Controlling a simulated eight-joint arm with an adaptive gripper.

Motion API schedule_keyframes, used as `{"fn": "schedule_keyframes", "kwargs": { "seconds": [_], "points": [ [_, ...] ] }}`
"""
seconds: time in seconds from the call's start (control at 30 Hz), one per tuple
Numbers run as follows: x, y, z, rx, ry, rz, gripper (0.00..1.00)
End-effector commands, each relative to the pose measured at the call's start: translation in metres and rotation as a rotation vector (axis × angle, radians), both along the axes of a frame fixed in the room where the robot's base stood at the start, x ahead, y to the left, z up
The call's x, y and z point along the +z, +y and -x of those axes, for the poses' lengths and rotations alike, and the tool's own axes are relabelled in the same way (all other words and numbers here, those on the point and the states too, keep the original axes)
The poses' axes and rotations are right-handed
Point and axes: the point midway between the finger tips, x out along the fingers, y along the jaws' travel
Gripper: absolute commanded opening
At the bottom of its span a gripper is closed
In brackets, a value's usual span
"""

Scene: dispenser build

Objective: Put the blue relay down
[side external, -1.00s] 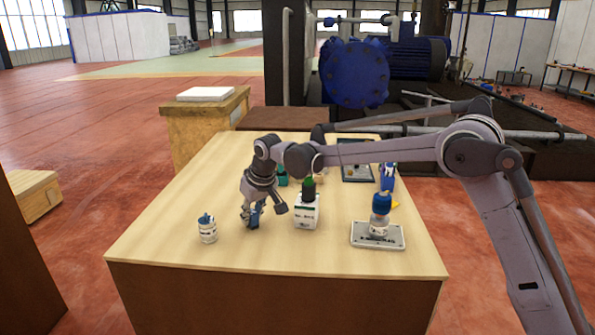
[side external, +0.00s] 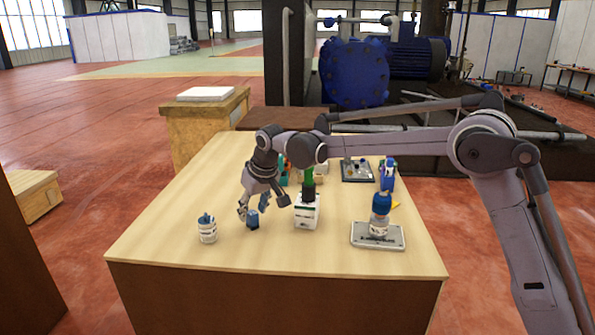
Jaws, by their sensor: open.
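The blue relay (side external: 253,220) is a small dark blue block on the wooden table, between a white jar and a white box. My gripper (side external: 254,208) is open just above and behind it. The fingers look apart from the relay, though the view is too small to show any slight contact.
A white jar with a blue top (side external: 207,229) stands left of the relay. A white box with a green and black top (side external: 307,212) stands close on the right. A blue-capped bottle sits on a grey plate (side external: 390,241) farther right. The table's front strip (side external: 270,257) is clear.

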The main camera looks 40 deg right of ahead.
Motion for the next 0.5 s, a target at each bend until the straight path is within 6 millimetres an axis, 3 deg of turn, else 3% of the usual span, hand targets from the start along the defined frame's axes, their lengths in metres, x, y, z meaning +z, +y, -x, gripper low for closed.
{"fn": "schedule_keyframes", "kwargs": {
  "seconds": [0.3, 0.5],
  "points": [
    [0.059, 0.0, 0.025, 0.0, 0.0, 0.0, 0.44],
    [0.082, 0.0, 0.034, 0.0, 0.0, 0.0, 0.44]
  ]
}}
